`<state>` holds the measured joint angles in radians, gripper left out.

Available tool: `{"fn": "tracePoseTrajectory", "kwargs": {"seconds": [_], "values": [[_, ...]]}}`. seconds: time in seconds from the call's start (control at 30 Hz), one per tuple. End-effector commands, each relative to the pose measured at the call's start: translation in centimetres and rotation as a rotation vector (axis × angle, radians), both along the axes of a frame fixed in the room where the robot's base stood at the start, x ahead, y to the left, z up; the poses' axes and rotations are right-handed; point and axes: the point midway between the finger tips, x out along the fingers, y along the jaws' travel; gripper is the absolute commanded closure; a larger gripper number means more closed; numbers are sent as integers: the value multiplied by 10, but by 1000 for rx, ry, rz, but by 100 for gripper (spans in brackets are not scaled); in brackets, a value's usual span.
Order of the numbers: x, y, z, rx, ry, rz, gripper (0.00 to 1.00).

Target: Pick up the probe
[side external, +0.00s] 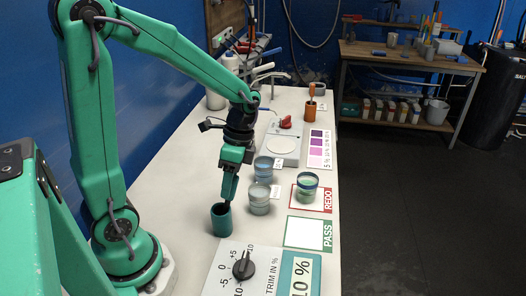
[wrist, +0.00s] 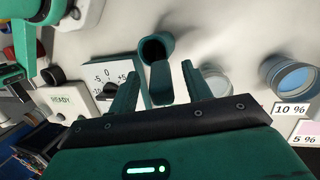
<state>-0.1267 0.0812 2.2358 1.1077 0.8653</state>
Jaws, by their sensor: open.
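A teal cup-shaped holder (side external: 221,220) stands on the white bench; its dark opening shows in the wrist view (wrist: 153,50). A teal handle, which looks like the probe (wrist: 161,84), shows between my fingers just below the holder's opening in the wrist view. My gripper (wrist: 161,70) is open, with a finger on each side of the handle and gaps between. In the side view my gripper (side external: 229,192) points down just above the holder. There the probe is hard to tell from my dark fingers, and its lower end is hidden.
Several glass jars stand right of the holder, including a grey one (side external: 259,199) close by and a green one on the REDO card (side external: 316,205). The trim dial box (side external: 245,275) is in front. An orange holder (side external: 310,110) stands farther back.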

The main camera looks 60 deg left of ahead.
Motion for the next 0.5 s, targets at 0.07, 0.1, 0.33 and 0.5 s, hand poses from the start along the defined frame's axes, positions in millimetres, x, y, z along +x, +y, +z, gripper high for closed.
{"fn": "tracePoseTrajectory", "kwargs": {"seconds": [0.07, 0.1, 0.33, 0.5], "values": [[-3, 0, -9, -1, 4, 0, 51], [-4, -1, -12, -1, 4, 0, 51], [-5, -1, -18, 0, 0, 0, 51], [-5, -1, -18, 0, 0, 0, 51]]}}
